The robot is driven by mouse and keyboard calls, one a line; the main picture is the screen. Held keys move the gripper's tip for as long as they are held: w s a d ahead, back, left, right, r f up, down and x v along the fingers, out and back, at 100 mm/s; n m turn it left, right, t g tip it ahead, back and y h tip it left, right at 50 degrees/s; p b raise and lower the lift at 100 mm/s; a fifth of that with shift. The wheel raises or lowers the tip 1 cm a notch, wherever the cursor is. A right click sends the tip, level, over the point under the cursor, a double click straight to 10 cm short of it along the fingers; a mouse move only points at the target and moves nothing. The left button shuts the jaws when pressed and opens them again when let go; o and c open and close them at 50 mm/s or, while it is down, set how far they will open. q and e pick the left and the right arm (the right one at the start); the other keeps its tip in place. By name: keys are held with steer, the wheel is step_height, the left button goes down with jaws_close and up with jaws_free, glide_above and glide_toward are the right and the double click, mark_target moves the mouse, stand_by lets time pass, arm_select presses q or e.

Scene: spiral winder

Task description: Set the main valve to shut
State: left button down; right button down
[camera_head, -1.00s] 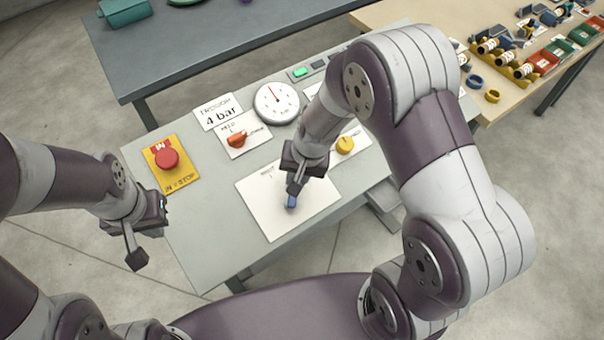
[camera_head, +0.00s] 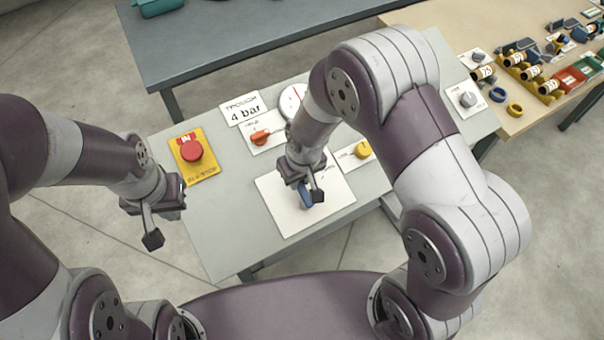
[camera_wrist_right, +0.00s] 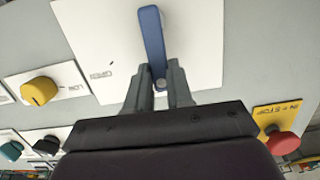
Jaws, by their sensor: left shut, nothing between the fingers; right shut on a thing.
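A blue lever (camera_head: 305,199) is mounted on a large white plate (camera_head: 281,212) on the grey panel; I take it for the main valve. My right gripper (camera_head: 313,193) is over the plate, and its fingers partly hide the lever. In the right wrist view the blue lever (camera_wrist_right: 153,38) reaches up from between the fingers of the right gripper (camera_wrist_right: 160,72), which are shut on it near a round pivot. The plate's small lettering is too small to read. My left gripper (camera_head: 153,238) is shut and empty, left of the panel.
A red button (camera_head: 192,151) on a yellow plate, an orange knob (camera_head: 260,138), a partly hidden dial (camera_head: 291,100) and a yellow knob (camera_head: 363,149) share the panel. A grey knob (camera_head: 467,99) is farther right. A wooden table (camera_head: 440,20) with small parts stands beyond.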

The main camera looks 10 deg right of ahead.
mark_target(301, 189)
steer(key=shift+a+r, duration=0.1)
stand_by(0.5)
steer(key=c, duration=1)
jaws_free()
step_height(301, 189, up, 12)
steer(key=s+b, duration=0.1)
steer(key=shift+s+d+r+b, duration=0.2)
steer(key=shift+s+d+b, duration=0.1)
steer(key=shift+s, duration=0.1)
steer(key=shift+w+a, duration=0.1)
steer(key=s+d+f+m, duration=0.2)
steer(key=s+d+m, duration=0.1)
steer(key=s+d, duration=0.5)
steer(key=d, duration=0.3)
steer(key=shift+m+h, duration=0.3)
